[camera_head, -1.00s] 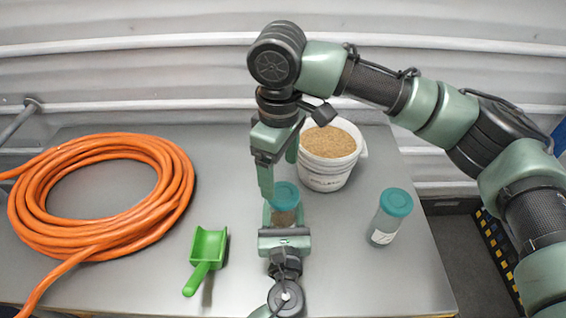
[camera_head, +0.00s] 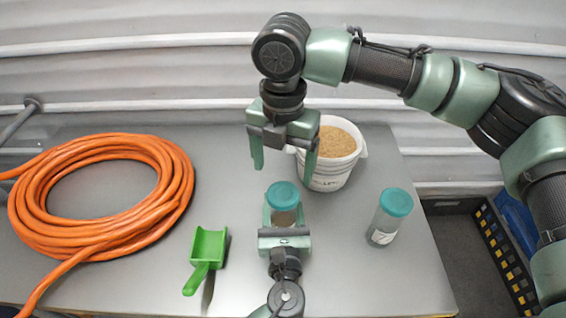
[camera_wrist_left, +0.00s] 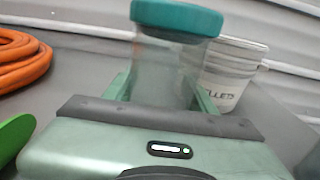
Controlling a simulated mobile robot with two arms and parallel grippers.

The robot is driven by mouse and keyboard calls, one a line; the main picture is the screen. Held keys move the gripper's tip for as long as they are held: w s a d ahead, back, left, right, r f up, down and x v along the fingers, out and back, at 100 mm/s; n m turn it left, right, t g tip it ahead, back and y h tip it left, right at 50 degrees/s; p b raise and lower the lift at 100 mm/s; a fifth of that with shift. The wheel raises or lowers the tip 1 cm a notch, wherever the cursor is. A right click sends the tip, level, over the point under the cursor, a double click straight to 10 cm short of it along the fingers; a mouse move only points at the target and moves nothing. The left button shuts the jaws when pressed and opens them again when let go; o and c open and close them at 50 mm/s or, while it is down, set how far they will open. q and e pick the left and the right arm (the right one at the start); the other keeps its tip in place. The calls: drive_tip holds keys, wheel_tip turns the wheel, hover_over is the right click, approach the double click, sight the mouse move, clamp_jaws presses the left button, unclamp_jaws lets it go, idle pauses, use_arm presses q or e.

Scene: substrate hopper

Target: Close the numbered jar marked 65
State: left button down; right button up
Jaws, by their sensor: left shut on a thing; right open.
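My left gripper (camera_head: 284,222) is shut around a clear jar (camera_head: 285,217) with a teal lid (camera_head: 283,194) on top. In the left wrist view the jar (camera_wrist_left: 163,70) stands upright between the fingers, its teal lid (camera_wrist_left: 177,17) sitting on its mouth. Whether the lid is fully tightened I cannot tell. My right gripper (camera_head: 284,168) is open and empty above and behind this lid, fingers pointing down. A second jar (camera_head: 384,227) with a teal lid (camera_head: 396,202) and a pale label stands to the right. No number is readable on either jar.
A white bucket (camera_head: 331,176) of tan pellets stands behind the held jar. A green scoop (camera_head: 206,258) lies to its left. A coiled orange hose (camera_head: 175,195) covers the left of the grey table (camera_head: 350,290). The front right of the table is clear.

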sight(283, 194)
drive_tip(key=shift+f, duration=4)
drive_tip(key=c, duration=1.5)
drive_tip(key=m, duration=1.1)
drive_tip(key=shift+s, duration=0.1)
drive_tip(key=m, duration=1)
drive_tip(key=o, duration=1.7)
drive_tip(key=shift+c, duration=0.2)
